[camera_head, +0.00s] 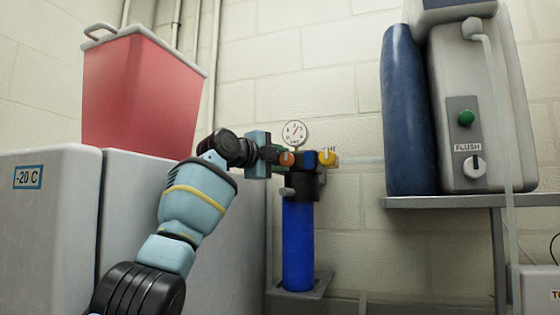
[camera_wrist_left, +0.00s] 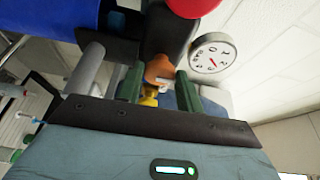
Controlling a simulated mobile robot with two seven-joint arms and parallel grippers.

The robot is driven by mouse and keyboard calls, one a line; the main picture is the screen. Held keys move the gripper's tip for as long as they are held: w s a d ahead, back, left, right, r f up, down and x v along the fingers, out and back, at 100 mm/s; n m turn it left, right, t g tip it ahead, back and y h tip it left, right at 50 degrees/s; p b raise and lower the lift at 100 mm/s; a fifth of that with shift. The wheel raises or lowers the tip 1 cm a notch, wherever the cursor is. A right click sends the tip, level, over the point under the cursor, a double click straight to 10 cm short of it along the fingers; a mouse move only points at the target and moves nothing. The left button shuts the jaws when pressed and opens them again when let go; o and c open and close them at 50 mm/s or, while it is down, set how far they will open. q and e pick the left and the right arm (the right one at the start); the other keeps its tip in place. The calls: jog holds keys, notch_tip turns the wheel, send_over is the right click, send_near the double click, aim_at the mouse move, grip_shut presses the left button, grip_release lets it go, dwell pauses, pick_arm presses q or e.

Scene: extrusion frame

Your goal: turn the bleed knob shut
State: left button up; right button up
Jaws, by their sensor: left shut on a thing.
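A small orange knob (camera_head: 287,158), which I take for the bleed knob, sits on the dark head (camera_head: 303,185) of a blue filter housing (camera_head: 298,245). My left gripper (camera_head: 281,157) reaches it from the left. The knob's turn angle is hard to tell. My right gripper is not in view.
A round pressure gauge (camera_head: 295,133) stands just above the knob, close to the fingers. A yellow knob (camera_head: 327,158) is just to the right. A grey shelf (camera_head: 450,201) with a blue cylinder (camera_head: 404,110) and a white machine (camera_head: 478,100) stands further right.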

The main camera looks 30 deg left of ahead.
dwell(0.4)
pick_arm(q)
jog(key=o, duration=1)
jog(key=shift+d, duration=0.1)
jog(key=shift+r, duration=0.15)
